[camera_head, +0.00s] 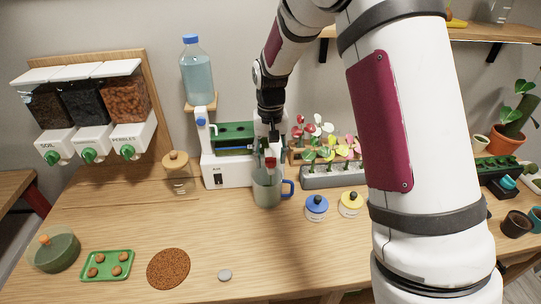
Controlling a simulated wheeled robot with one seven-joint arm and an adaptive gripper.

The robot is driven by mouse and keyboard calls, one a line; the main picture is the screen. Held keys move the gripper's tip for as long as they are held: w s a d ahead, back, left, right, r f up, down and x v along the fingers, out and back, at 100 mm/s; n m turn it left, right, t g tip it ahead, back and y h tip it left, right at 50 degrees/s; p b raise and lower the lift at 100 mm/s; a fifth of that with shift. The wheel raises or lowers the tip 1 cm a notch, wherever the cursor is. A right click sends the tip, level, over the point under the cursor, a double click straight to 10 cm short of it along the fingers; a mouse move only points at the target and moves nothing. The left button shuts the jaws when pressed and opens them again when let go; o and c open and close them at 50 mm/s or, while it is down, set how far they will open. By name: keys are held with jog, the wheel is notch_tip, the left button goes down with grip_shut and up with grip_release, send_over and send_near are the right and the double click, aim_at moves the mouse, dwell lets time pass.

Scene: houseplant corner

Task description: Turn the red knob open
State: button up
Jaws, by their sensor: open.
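A small red knob (270,162) shows at the right side of the white machine (227,172), just above a grey-green mug with a blue handle (267,190). My gripper (271,132) points down above the red knob, in front of the machine's right side. Its jaws are open and hold nothing that I can see. The fingertips are small and dark here, so I cannot tell whether they touch the knob. The knob's mount is partly hidden by the gripper and mug.
A water bottle (197,70) stands above the machine's left side, near a blue knob (201,119). Potted flowers (327,150) stand close to the right. Blue-lidded (316,207) and yellow-lidded (350,204) jars are in front of them. The table's front middle is mostly clear.

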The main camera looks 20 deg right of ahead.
aim_at(271, 158)
jog(key=shift+r, duration=0.1)
notch_tip(271, 158, up, 12)
dwell(0.5)
jog(key=s+r+n+t, duration=0.1)
jog(key=s+r+t, duration=0.1)
jog(key=s+r, duration=0.6)
jog(key=s+r+n+t, duration=0.15)
jog(key=s+r, duration=0.25)
jog(key=s, duration=0.8)
jog(key=s+f+t, duration=0.1)
jog(key=s+t, duration=0.1)
jog(key=s, duration=0.7)
jog(key=shift+s+f, duration=0.15)
jog(key=shift+f, duration=0.25)
